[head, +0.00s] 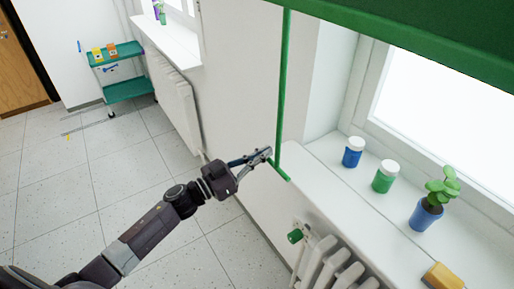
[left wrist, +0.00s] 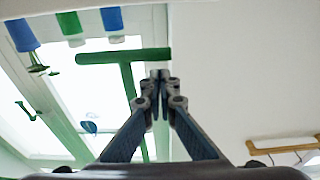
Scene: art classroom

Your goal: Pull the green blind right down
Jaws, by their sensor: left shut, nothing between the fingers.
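The green blind (head: 430,40) hangs across the top right of the head view, and bright window shows below it. A long green rod (head: 282,90) comes down from it and ends in a short crossbar (head: 280,171). The rod and crossbar form a T in the left wrist view (left wrist: 123,56). My left gripper (head: 266,154) is shut and empty, with its tips at the crossbar's left end. My right gripper is not in view.
The white windowsill (head: 330,185) holds a blue jar (head: 352,153), a green jar (head: 385,177), a potted plant (head: 425,215) and a yellow sponge-like block (head: 442,276). A radiator (head: 330,265) with a green knob (head: 295,236) is below. A teal cart (head: 128,90) stands far left.

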